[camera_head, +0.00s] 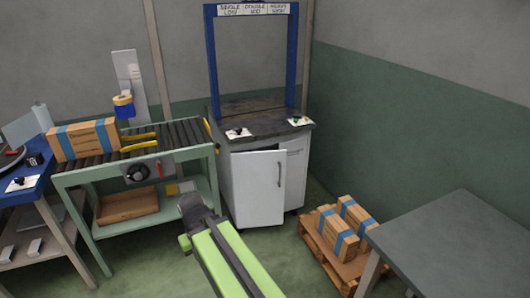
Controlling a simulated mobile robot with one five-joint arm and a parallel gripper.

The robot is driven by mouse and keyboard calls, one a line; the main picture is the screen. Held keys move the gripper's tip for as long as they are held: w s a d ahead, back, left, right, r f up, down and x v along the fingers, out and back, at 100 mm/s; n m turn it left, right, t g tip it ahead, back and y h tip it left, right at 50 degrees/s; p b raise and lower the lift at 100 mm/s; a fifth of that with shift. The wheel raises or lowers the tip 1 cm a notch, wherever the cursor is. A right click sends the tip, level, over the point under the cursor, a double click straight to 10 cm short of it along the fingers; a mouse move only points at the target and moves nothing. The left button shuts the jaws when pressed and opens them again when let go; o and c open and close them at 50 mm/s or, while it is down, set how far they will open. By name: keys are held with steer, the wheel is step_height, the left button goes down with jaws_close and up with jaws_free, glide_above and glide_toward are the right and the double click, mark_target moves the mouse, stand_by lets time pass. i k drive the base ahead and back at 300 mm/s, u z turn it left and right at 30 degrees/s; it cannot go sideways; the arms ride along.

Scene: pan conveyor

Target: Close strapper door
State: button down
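The strapper (223,158) is a white cabinet with a dark worktop and a tall blue arch, at the middle back. Its white door (257,190) is on the front, with a dark upright handle (279,174) near its right edge. The door appears ajar, as a dark gap shows above its top edge and it stands out from the cabinet front. My lime-green and dark arm reaches up from the bottom edge. Its dark end, my gripper (192,206), is left of the door and appears apart from it. Its fingers cannot be made out.
A green roller conveyor (133,160) with a blue-strapped carton (84,140) stands left of the strapper. A wooden pallet (325,246) with strapped cartons lies on the floor to the right. A grey table (450,240) fills the lower right. Some floor before the door is clear.

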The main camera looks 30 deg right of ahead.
mark_target(259, 177)
steer(key=u, duration=0.1)
steer(key=i, duration=0.9)
steer(key=u, duration=0.6)
